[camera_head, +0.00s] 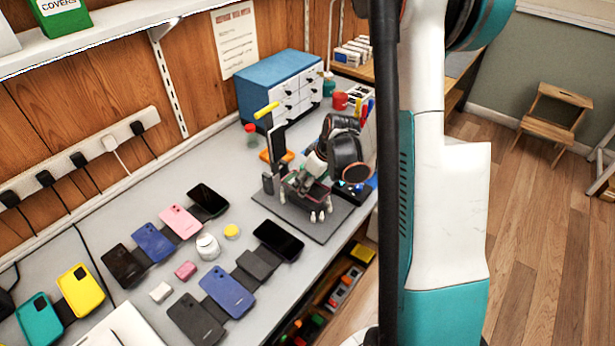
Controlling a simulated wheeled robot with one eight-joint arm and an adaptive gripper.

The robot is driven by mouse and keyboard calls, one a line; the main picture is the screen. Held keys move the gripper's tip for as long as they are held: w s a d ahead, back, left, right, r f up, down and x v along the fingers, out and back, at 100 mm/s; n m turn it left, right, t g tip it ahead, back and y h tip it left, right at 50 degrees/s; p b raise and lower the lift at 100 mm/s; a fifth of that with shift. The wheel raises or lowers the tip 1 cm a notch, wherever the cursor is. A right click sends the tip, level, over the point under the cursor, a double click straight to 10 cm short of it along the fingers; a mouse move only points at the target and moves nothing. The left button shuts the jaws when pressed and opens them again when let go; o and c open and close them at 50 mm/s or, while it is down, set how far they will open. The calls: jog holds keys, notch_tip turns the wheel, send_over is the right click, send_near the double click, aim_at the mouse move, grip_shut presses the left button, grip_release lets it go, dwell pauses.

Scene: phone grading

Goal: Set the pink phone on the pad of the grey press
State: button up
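The pink phone (180,221) lies face down among a row of phones on the grey bench, left of the middle. Its camera end points up and left. A device with a yellow handle (266,110) and a dark upright stands on a dark grey base plate (334,222); it looks like the press. My gripper (303,190) is over this plate, well to the right of the pink phone and apart from it. The press pad is hidden or cannot be picked out.
Blue (154,242) and black phones lie beside the pink one. A second row with a blue phone (228,292) lies nearer. A blue drawer cabinet (279,88) stands behind. My arm blocks the right.

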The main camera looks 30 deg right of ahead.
aim_at(311, 188)
jog(key=shift+f+b, duration=1.65)
jog(key=shift+f, duration=0.6)
jog(key=shift+r, duration=0.1)
jog(key=shift+f+b, duration=0.45)
jog(key=shift+b, duration=0.45)
dwell(0.6)
dwell(0.3)
jog(key=o, duration=1.3)
jog(key=o, duration=0.4)
jog(key=shift+o, duration=0.2)
